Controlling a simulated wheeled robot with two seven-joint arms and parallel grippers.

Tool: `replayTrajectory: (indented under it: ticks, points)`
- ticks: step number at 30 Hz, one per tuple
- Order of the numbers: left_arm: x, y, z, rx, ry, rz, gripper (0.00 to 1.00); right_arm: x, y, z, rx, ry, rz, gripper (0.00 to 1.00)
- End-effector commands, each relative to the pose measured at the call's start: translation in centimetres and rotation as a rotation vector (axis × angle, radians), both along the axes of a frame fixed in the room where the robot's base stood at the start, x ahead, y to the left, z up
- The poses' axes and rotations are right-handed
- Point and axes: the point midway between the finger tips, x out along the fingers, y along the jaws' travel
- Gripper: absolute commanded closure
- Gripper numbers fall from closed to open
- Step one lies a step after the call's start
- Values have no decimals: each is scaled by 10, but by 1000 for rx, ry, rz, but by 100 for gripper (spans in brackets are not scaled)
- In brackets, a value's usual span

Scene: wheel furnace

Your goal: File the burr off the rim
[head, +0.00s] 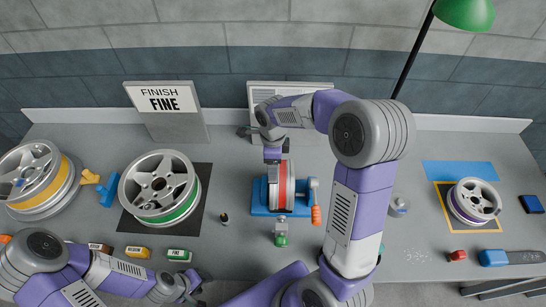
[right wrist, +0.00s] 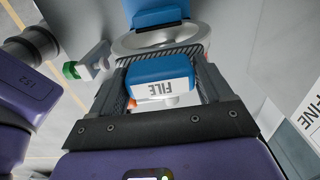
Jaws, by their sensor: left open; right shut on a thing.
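A wheel with a red band (head: 283,186) stands upright in a blue stand (head: 259,197) at the middle of the bench. Its grey rim (right wrist: 135,42) shows in the right wrist view just beyond my right fingertips. My right gripper (head: 273,156) is at the wheel's upper left in the head view. It is shut on a blue block marked FILE (right wrist: 160,78), which sits between its fingers. I cannot tell whether the file touches the rim, and I cannot make out a burr. My left gripper (head: 187,287) is open and empty at the bench's front edge, lower left.
A green-banded wheel (head: 160,187) and a yellow-banded wheel (head: 37,180) lie at left. Small labelled blocks (head: 137,252) sit before them. A FINISH FINE sign (head: 167,107) stands behind. A small wheel (head: 474,201) and a blue-handled tool (head: 520,257) lie at right.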

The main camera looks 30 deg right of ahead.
Motion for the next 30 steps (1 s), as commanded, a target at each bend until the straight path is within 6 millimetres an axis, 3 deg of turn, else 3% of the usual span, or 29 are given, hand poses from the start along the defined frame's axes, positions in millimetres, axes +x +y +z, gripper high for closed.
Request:
replayTrajectory:
  ticks: [15, 30]
  points:
    - [0, 1, -10, 3, 2, 4, 57, -20, 12, 0, 0, -1, -1, 45]
    - [0, 2, -6, 5, 6, 7, 57, 3, -1, -1, 0, -2, -2, 45]
